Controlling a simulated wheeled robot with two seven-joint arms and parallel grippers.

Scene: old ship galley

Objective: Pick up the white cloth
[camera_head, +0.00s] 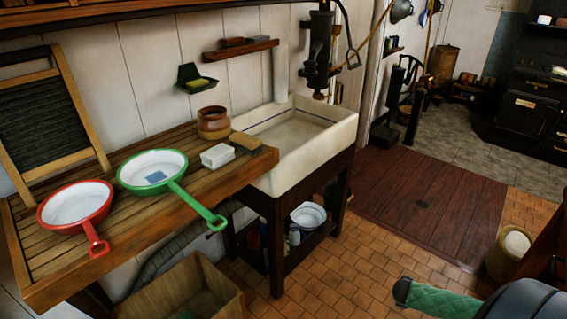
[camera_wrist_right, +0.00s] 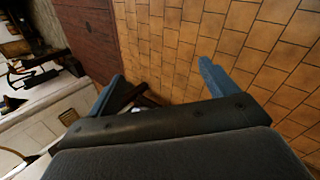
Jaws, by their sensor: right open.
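A small white folded block, which looks like the white cloth (camera_head: 217,155), lies on the slatted wooden counter (camera_head: 133,220). It sits in front of a brown pot and to the left of a tan brush-like block. My right gripper (camera_wrist_right: 162,72) shows in the right wrist view, its two blue-grey fingers spread apart with nothing between them. Tiled floor shows beyond the fingers, and the cloth cannot be made out in that view. My left gripper is not in view.
A green pan (camera_head: 136,168) and a red pan (camera_head: 68,205) lie left of the cloth; the green handle overhangs the counter edge. The brown pot (camera_head: 213,123) and tan block (camera_head: 245,141) are close by. A white sink (camera_head: 310,153) adjoins at right. A wooden crate (camera_head: 160,302) stands below.

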